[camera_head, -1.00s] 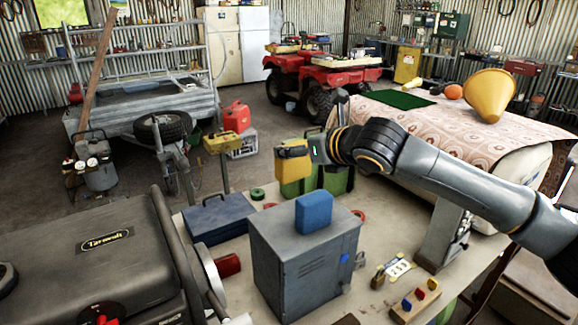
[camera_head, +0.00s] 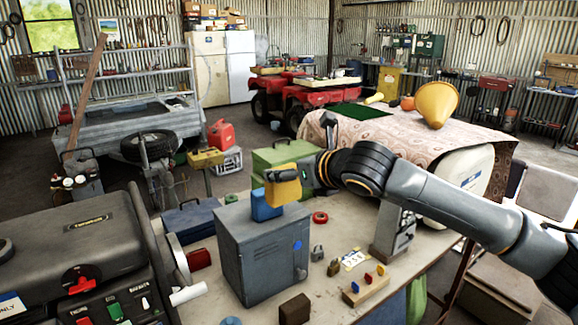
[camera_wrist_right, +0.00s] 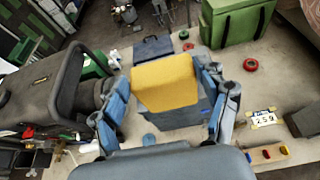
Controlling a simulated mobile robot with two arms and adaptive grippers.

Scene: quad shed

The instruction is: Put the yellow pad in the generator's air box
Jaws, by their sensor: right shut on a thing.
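The yellow pad (camera_head: 284,187) is a thick block held by my right gripper (camera_head: 287,177). In the right wrist view the pad (camera_wrist_right: 165,82) sits between the two blue-grey fingers. My left gripper is out of view.
The workbench (camera_head: 330,262) also holds a blue toolbox (camera_head: 190,220), a green chest (camera_head: 285,153), a red ring (camera_head: 320,218), padlocks, a brown block (camera_head: 294,309) and a wooden peg block (camera_head: 366,289). A grey upright stand (camera_head: 392,232) is under my right arm.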

